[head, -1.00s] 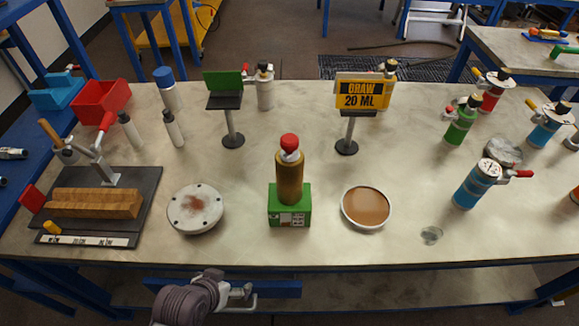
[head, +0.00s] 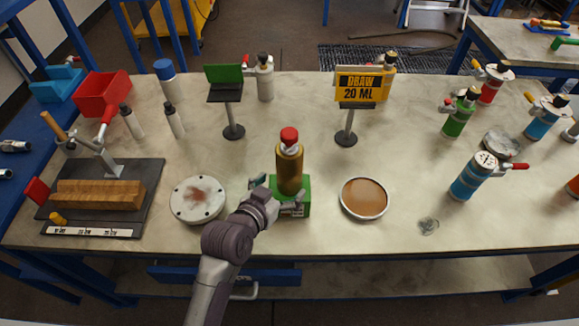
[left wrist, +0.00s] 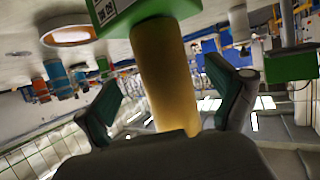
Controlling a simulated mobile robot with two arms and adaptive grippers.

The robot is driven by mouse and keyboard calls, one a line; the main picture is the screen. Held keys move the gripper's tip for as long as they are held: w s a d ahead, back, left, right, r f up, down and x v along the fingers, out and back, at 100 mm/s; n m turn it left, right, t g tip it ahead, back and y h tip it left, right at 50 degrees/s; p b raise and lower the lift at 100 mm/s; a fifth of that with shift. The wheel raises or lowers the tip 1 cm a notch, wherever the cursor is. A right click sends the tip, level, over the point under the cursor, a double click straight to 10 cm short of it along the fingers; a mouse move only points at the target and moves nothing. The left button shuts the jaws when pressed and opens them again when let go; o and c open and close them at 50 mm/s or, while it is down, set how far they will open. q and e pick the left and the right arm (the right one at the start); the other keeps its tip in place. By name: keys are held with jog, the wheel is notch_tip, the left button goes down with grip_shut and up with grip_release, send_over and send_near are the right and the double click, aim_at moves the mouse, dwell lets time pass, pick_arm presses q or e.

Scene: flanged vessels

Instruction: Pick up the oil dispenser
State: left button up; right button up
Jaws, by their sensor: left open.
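The oil dispenser (head: 289,168) is an amber bottle with a red cap, standing upright on a green block (head: 304,190) near the table's front middle. My left gripper (head: 274,192) has come in from the front left, low at the bottle. In the left wrist view, which is turned over, the amber bottle (left wrist: 166,75) stands between the two spread fingers of my open left gripper (left wrist: 165,85). Gaps show on both sides of the bottle there. In the head view my gripper partly hides the block's left side. My right gripper is out of view.
A round riveted lid (head: 197,200) lies to the left and a dish of brown liquid (head: 364,198) to the right. Behind stand a green-topped stand (head: 232,110) and a yellow "DRAW 20 ML" sign (head: 360,86). A blue canister (head: 470,177) stands farther right.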

aim_at(289, 175)
pick_arm(q)
jog(key=p+x, duration=0.1)
jog(key=x, duration=0.4)
jog(key=shift+w, duration=0.2)
jog(key=c, duration=1.5)
jog(key=shift+r, duration=0.1)
jog(key=shift+c, duration=1.2)
jog(key=shift+r, duration=0.1)
